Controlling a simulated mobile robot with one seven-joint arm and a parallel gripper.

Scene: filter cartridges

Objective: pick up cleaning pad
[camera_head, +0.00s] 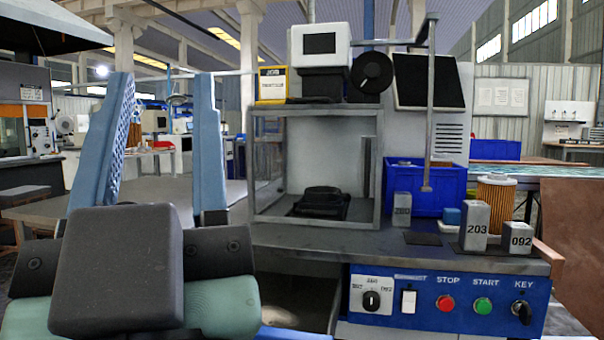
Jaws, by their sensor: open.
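A small blue block with a paler lower part, which looks like the cleaning pad (452,215), sits on the workbench top. It is between the grey block marked 280 and the grey block marked 203, in front of the blue bin. My gripper (162,90) is in the left foreground, its two blue fingers pointing up and spread wide apart. Nothing is between the fingers. It is well to the left of the pad and apart from it.
Grey blocks 280 (402,206), 203 (475,228) and 092 (517,238) stand near a pleated filter cartridge (497,196). A dark flat square (422,239) lies in front. The blue bin (458,179) and framed enclosure (316,218) stand behind. The control panel (440,300) fronts the bench.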

